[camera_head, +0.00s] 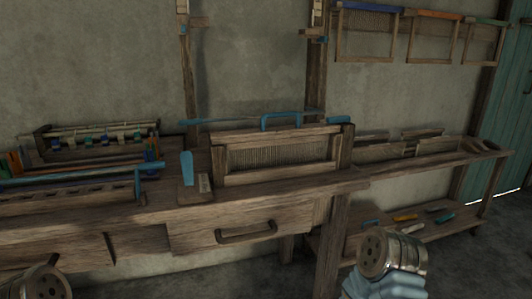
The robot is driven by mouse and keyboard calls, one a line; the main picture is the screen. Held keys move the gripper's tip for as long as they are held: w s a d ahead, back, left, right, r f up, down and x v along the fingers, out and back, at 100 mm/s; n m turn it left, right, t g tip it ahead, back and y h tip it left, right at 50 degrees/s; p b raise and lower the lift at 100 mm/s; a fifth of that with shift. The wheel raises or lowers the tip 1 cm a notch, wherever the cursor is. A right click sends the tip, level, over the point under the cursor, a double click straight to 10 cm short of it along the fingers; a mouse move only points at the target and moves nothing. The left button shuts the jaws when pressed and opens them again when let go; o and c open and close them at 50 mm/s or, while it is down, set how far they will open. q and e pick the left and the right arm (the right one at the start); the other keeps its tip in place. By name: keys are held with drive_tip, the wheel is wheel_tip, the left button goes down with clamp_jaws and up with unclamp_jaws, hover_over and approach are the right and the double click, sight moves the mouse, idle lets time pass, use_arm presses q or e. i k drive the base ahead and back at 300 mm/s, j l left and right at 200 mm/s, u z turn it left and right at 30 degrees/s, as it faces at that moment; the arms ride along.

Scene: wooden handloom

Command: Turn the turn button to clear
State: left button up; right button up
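I cannot tell for certain which piece is the turn button. A small wooden crosspiece (198,22) sits on the left upright post, beside a bluish fitting. A similar small wooden piece (315,32) sits on the right upright post. Between and below the posts, a wooden framed reed (278,153) stands upright on the loom bench, with a blue handle (281,118) on top. Rounded metal parts of my two arms show at the bottom left and bottom right, low and in front of the bench. No fingers of either gripper are visible.
The wooden bench (240,205) has a drawer with a handle (246,233). A blue-handled tool (187,168) stands left of the reed. Racks with blue bars (80,180) fill the left side. Frames (368,36) hang on the wall. A low shelf (400,232) holds several coloured tools.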

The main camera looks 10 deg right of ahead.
sight(346, 119)
drive_tip(key=i+l, duration=0.1)
drive_tip(key=l, duration=0.5)
drive_tip(key=i+l, duration=0.15)
drive_tip(key=l, duration=0.5)
drive_tip(key=i+l, duration=0.1)
drive_tip(key=l, duration=0.5)
drive_tip(key=i+l+u, duration=0.1)
drive_tip(key=l, duration=0.5)
drive_tip(key=i+l, duration=0.15)
drive_tip(key=l, duration=0.5)
drive_tip(key=i+l, duration=0.1)
drive_tip(key=l, duration=0.5)
drive_tip(key=i+l, duration=0.1)
drive_tip(key=l, duration=0.5)
drive_tip(key=i+l+u, duration=0.1)
drive_tip(key=i+l, duration=0.45)
drive_tip(key=i, duration=0.05)
